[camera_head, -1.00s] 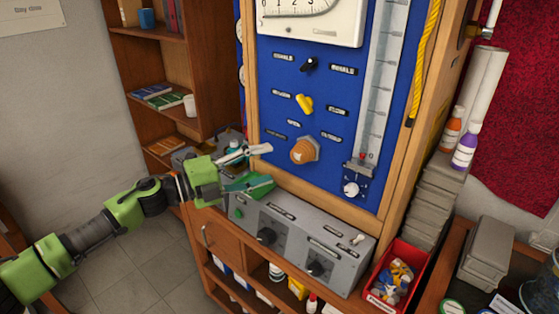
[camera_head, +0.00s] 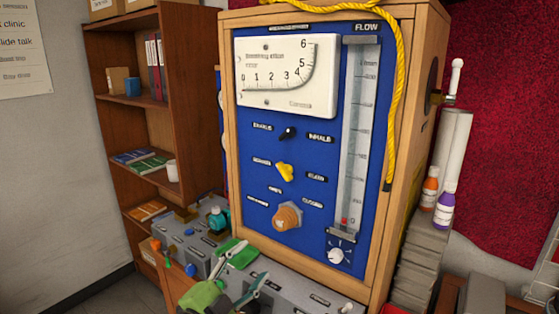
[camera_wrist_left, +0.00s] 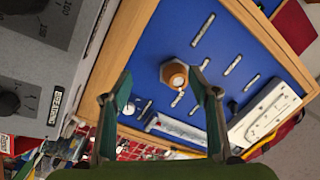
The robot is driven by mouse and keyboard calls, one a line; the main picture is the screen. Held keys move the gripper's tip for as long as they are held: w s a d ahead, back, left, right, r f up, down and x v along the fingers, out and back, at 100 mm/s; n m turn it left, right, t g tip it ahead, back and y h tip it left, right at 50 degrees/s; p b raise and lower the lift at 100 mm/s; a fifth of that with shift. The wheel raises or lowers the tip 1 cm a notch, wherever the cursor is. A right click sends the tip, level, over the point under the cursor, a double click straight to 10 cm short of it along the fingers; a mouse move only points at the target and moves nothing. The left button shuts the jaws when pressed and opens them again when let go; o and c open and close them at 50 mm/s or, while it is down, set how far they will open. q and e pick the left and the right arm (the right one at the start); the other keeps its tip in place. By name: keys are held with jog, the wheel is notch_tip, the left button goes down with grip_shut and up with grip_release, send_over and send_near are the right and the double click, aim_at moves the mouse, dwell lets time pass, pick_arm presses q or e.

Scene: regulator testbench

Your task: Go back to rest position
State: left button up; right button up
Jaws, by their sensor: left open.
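My left gripper (camera_head: 252,264) is open and empty, low in the head view, in front of the grey control box (camera_head: 290,285). Its fingers appear below and left of the orange knob (camera_head: 287,216) on the blue panel (camera_head: 310,190). In the left wrist view the two fingers of this gripper (camera_wrist_left: 165,88) are spread apart. The orange knob (camera_wrist_left: 174,73) shows between them, farther off on the panel, with nothing gripped. My right gripper is not in view.
The wooden-framed panel carries a black switch (camera_head: 287,133), a yellow knob (camera_head: 285,171), a gauge (camera_head: 287,76) and a flow tube (camera_head: 359,140). A yellow rope (camera_head: 396,100) hangs at its right. A grey device (camera_head: 195,245) stands left. A bookshelf (camera_head: 178,90) is behind.

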pick_arm(q)
jog(key=s+a+f+n+g+y, duration=0.2)
jog(key=s+a+f+n+y, duration=0.3)
jog(key=f, duration=0.3)
jog(key=s+a+f+n+g+y, duration=0.25)
jog(key=s+f+n, duration=0.25)
jog(key=s+f, duration=0.25)
jog(key=s+a+f+n+g, duration=0.2)
jog(key=s+f+g, duration=0.1)
jog(key=s, duration=0.5)
jog(key=s+a+f+n+g+y, duration=0.1)
jog(key=s+a+f+g, duration=0.15)
jog(key=s, duration=0.55)
jog(key=s+a+f+n+g, duration=0.1)
jog(key=s+f+n+g, duration=0.15)
jog(key=s, duration=0.55)
notch_tip(320, 180, down, 28)
jog(key=s+r+m+g, duration=0.1)
jog(key=s+a+f+g+b, duration=0.1)
jog(key=s+a+f, duration=0.2)
jog(key=s+f, duration=1.4)
jog(key=shift+f, duration=0.2)
